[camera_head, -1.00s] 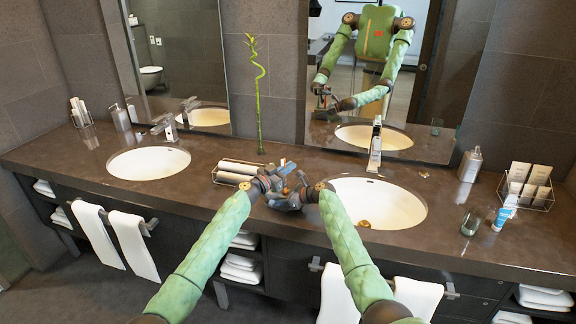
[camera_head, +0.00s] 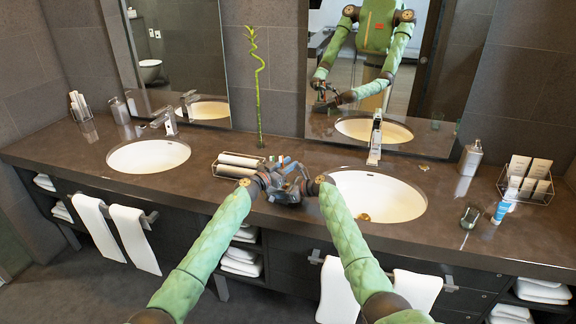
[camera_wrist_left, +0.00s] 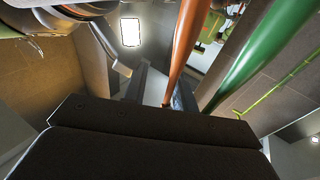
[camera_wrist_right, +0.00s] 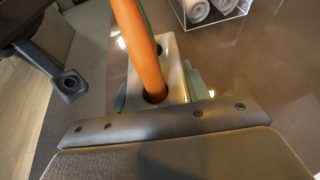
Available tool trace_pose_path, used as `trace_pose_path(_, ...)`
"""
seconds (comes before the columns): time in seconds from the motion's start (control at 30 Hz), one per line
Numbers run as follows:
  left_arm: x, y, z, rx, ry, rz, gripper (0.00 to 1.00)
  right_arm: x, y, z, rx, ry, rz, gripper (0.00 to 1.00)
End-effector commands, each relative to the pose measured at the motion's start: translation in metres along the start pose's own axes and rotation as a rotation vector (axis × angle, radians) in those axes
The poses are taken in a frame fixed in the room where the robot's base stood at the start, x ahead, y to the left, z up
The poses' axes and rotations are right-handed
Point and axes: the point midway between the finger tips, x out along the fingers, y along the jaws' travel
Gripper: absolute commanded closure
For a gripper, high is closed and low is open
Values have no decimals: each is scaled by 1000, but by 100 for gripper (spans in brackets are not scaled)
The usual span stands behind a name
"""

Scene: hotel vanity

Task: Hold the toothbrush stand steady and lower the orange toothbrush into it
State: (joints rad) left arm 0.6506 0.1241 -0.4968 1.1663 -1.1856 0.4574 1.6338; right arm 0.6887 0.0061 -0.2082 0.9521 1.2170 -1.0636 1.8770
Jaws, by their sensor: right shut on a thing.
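The white toothbrush stand (camera_wrist_right: 178,55) shows in the right wrist view, with round holes in its top. My right gripper (camera_head: 293,190) is shut on the stand, with its fingers at the stand's two sides. The orange toothbrush (camera_wrist_right: 140,50) has its lower end in one hole and leans. A green toothbrush stands behind it. In the left wrist view the orange toothbrush (camera_wrist_left: 187,45) and green toothbrush (camera_wrist_left: 258,55) rise side by side. The stand is mostly hidden in the head view.
Rolled white towels in a clear tray (camera_head: 221,172) lie just left of the grippers. A sink (camera_head: 385,196) is close on the right, another (camera_head: 148,156) farther left. A bamboo stalk (camera_head: 258,100) stands behind. A glass (camera_head: 469,217) and tube (camera_head: 502,210) stand at the right.

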Motion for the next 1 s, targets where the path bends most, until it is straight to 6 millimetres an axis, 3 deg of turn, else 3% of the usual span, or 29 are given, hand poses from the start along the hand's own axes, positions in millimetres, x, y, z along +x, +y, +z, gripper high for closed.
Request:
trace_pose_path(0.37,-13,1,1,0,0,2,69,0,0,0,2,0,0,82)
trace_pose_path(1.0,-108,-1,1,1,-2,0,69,0,0,0,1,0,0,82)
